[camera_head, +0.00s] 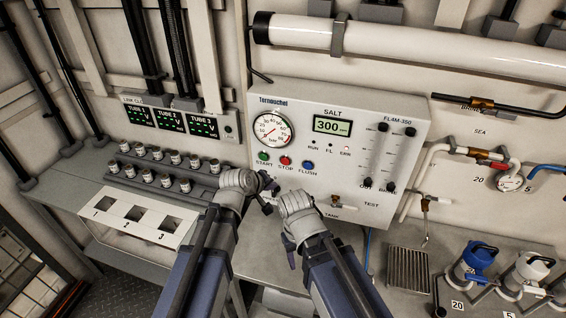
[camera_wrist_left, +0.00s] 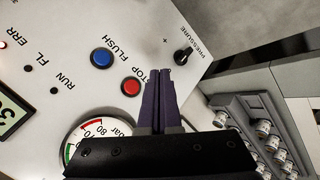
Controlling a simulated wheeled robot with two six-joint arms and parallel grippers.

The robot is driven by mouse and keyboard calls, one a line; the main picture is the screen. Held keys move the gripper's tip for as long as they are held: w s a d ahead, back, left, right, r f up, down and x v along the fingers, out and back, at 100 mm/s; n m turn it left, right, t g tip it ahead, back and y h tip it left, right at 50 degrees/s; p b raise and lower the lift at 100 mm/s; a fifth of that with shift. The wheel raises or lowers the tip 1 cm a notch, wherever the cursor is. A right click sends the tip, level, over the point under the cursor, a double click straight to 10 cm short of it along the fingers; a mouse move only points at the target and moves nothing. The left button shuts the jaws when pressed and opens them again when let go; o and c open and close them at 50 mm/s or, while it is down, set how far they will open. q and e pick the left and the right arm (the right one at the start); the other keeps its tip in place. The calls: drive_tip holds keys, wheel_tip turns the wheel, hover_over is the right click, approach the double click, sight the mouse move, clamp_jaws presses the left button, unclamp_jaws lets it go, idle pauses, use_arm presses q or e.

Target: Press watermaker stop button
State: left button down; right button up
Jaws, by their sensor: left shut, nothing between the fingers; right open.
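The watermaker panel (camera_head: 335,101) is an upright white box with a row of green START (camera_head: 263,156), red STOP (camera_head: 286,160) and blue FLUSH (camera_head: 308,165) buttons below a round gauge. My left gripper (camera_head: 267,182) is shut and empty, low in front of the panel beneath the buttons. In the left wrist view its dark fingers (camera_wrist_left: 159,73) lie just right of the red STOP button (camera_wrist_left: 131,88), which shows uncovered; contact is not visible. The blue FLUSH button (camera_wrist_left: 101,59) is farther up-left. My right gripper (camera_head: 271,202) is open, close below the left one; its fingers are partly hidden.
A black PRESSURE knob (camera_wrist_left: 182,56) sits close to the left fingertips. The SALT display (camera_head: 332,126) reads 300. Several small capped pieces stand in a dark rack (camera_head: 165,178) at left, behind a white numbered tray (camera_head: 137,214). Valves and pipes are at right.

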use_arm(q)
approach(285, 165)
drive_tip(key=shift+w+d+f, duration=0.3)
drive_tip(key=shift+w+f, duration=0.05)
drive_tip(key=shift+f, duration=0.45)
drive_tip(key=shift+w+d+f, duration=0.25)
drive_tip(key=shift+w+f, duration=0.15)
drive_tip(key=shift+f, duration=0.35)
drive_tip(key=shift+w+d+f, duration=0.3)
drive_tip(key=shift+w+f, duration=0.05)
drive_tip(key=shift+f, duration=0.45)
drive_tip(key=shift+w, duration=0.15)
drive_tip(key=shift+w+d, duration=0.1)
drive_tip(key=shift+w, duration=0.15)
idle(0.3)
drive_tip(key=shift+w+d, duration=0.15)
drive_tip(key=shift+w, duration=0.35)
idle(0.7)
drive_tip(key=shift+s, duration=0.1)
drive_tip(key=shift+s+a, duration=0.25)
drive_tip(key=shift+s, duration=0.5)
drive_tip(key=shift+s, duration=0.1)
